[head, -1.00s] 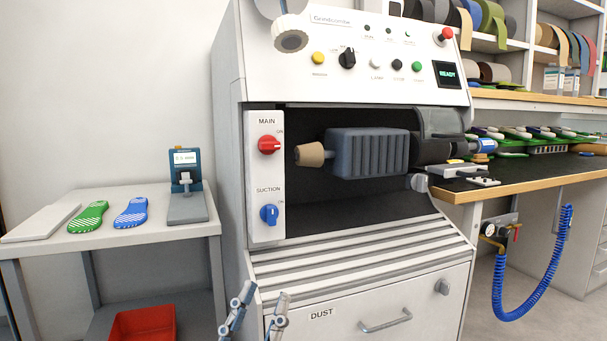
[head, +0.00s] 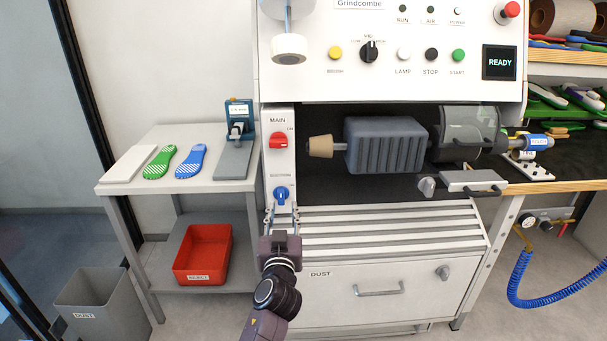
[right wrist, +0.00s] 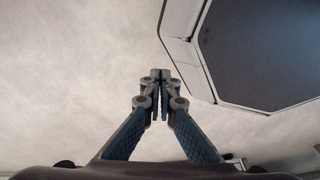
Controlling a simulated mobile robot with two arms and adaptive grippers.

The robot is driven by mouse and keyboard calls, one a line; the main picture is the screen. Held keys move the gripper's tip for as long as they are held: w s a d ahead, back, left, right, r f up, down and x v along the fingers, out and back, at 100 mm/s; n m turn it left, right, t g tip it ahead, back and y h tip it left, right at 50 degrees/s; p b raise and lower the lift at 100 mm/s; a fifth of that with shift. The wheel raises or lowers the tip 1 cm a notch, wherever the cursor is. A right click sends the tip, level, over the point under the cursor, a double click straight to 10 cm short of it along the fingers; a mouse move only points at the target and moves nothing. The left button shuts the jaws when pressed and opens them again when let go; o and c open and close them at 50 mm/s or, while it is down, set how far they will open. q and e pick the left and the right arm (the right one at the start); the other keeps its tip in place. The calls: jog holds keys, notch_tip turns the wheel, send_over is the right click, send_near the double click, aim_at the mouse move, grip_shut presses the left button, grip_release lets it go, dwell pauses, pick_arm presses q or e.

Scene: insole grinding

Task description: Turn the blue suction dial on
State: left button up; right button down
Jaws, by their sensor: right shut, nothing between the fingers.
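The blue suction dial (head: 281,195) is on the white switch panel (head: 271,230) at the left of the grinding machine, below the red main dial (head: 278,141). The blue dial's grip looks roughly upright. My left gripper (head: 282,212) comes up from below, with its fingers apart, one on each side just under the blue dial. I cannot tell whether they touch it. My right gripper (right wrist: 160,76) shows only in the right wrist view, shut and empty, over plain floor.
A side table (head: 222,180) with a green insole (head: 160,162), a blue insole (head: 191,161) and a small device (head: 238,125) stands left. A red bin (head: 203,254) is beneath. The dust drawer (head: 400,280) is below.

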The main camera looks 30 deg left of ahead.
aim_at(281, 193)
pick_arm(q)
jog(key=shift+n+g+y, duration=0.3)
jog(key=shift+g+y, duration=0.1)
jog(key=shift+a+p+x, duration=0.25)
jog(key=shift+p+x, duration=0.45)
jog(key=shift+x, duration=3.4)
pick_arm(e)
jog(key=shift+s+d+r+g, duration=0.2)
jog(key=shift+s+d+r, duration=0.1)
jog(key=shift+s+r, duration=0.3)
jog(key=shift+s+d+r+g, duration=0.25)
jog(key=shift+s+r, duration=0.1)
jog(key=shift+s, duration=0.35)
pick_arm(q)
jog(key=shift+s, duration=0.15)
jog(key=shift+c, duration=0.7)
grip_shut()
